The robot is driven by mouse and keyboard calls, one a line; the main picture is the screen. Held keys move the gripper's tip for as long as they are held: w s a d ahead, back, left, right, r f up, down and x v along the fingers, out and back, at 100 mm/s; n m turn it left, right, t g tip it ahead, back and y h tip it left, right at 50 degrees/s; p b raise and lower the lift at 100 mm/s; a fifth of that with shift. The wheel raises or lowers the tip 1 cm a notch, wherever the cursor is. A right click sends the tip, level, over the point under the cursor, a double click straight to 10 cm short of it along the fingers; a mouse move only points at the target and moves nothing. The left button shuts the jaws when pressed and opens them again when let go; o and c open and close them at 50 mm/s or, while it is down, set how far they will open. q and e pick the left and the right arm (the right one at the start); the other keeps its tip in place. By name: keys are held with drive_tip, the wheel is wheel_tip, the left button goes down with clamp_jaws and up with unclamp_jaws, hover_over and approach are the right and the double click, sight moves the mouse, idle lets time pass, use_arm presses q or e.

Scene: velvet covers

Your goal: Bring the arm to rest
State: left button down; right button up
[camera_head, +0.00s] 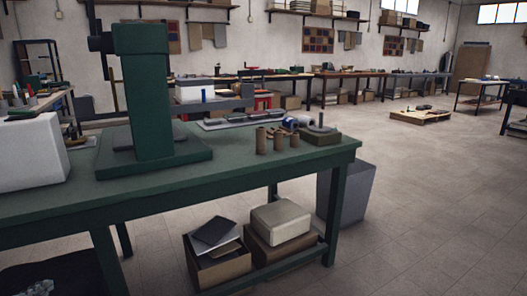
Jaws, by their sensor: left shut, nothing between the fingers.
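I can make out neither of my grippers in the head view. No arm of mine shows clearly over the green workbench (235,180) or the floor. A dark speckled shape (45,276) fills the lower left corner below the bench top; I cannot tell what it is.
A tall green press (145,90) stands on the bench beside a white box (30,152). Several brown cylinders (262,140) stand near its right end. Boxes (280,222) lie on the lower shelf, and a grey bin (345,192) stands behind. Floor (430,210) at right is clear.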

use_arm(q)
drive_tip(key=s+d+f+n+g+y, duration=0.1)
drive_tip(key=s+d+f+n+g, duration=0.3)
drive_tip(key=s+f, duration=0.5)
drive_tip(key=s+d+f+n+g+y, duration=0.2)
drive_tip(key=s+d+f+n, duration=0.3)
drive_tip(key=f, duration=0.8)
drive_tip(key=s+d+f+n+g+h, duration=0.1)
drive_tip(key=s+d+f+n+g, duration=0.2)
drive_tip(key=s+d+f, duration=0.3)
drive_tip(key=s+d+f+n+g+h, duration=0.1)
drive_tip(key=s+d+f+n+g, duration=0.2)
drive_tip(key=d, duration=0.9)
drive_tip(key=s+f, duration=0.3)
drive_tip(key=s, duration=0.2)
drive_tip(key=shift+s+d+h, duration=0.25)
drive_tip(key=shift+s+h, duration=0.05)
drive_tip(key=shift+s, duration=0.05)
use_arm(e)
drive_tip(key=f, duration=0.1)
drive_tip(key=s+f, duration=0.1)
drive_tip(key=f, duration=0.1)
drive_tip(key=s+f, duration=0.1)
drive_tip(key=shift+d+f, duration=0.15)
drive_tip(key=shift+f, duration=0.1)
